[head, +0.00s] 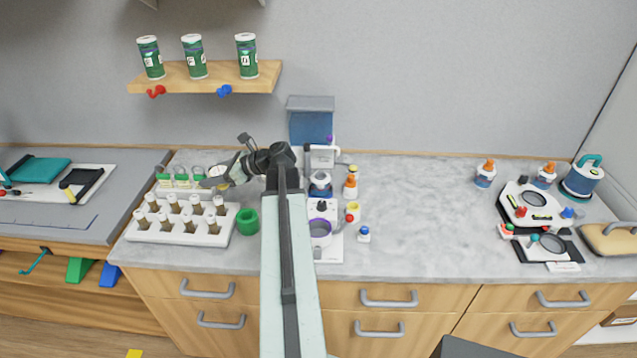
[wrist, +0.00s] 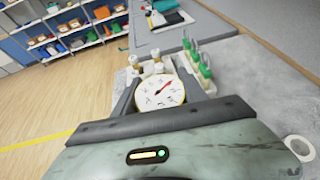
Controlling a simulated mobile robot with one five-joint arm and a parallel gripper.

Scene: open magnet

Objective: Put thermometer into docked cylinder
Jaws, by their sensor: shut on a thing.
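My gripper (head: 222,174) is shut on a round dial thermometer (wrist: 160,90) with a white face, a yellowish rim and a red needle. In the head view the thermometer (head: 217,171) shows small at the end of my arm, above the back of the white rack. Its stem is hidden in both views. I cannot tell for certain which vessel is the docked cylinder.
A green ring-shaped piece (head: 247,220) is right of the rack. A blue-grey machine (head: 311,122) stands at the back. The counter (head: 430,215) right of centre is clear.

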